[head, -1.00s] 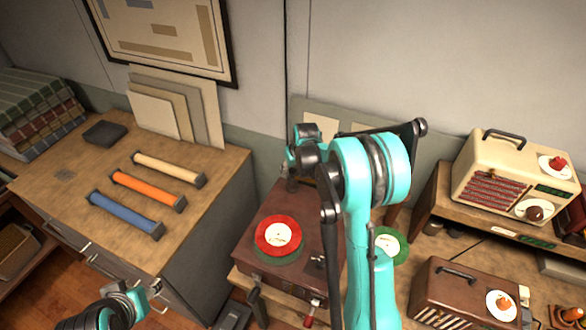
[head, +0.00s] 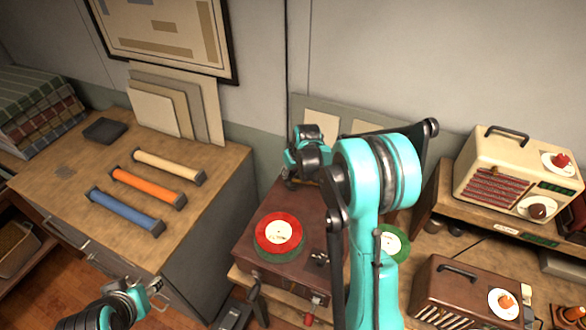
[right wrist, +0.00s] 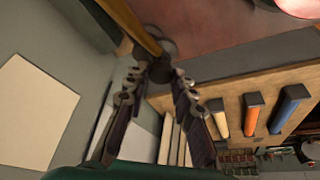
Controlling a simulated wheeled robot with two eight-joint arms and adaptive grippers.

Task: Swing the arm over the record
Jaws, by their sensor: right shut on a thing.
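The record player is a brown box (head: 248,240) on the bench, with a red record (head: 279,233) with a white label lying over a green disc on it. My right gripper (head: 290,184) is at the player's back left corner, behind the record. In the right wrist view its fingers (right wrist: 160,75) close around the dark end of a thin tan bar, the arm (right wrist: 147,38), beside the brown deck. In the head view my own arm hides most of the player's right side. My left gripper (head: 157,291) is low at the left, too small to tell open from shut.
A wooden cabinet at left holds blue (head: 127,211), orange (head: 148,187) and cream (head: 168,166) bars. Another green disc (head: 396,242) lies right of my arm. A cream radio (head: 505,180) and a brown radio (head: 462,292) stand at right. Boards lean on the wall behind.

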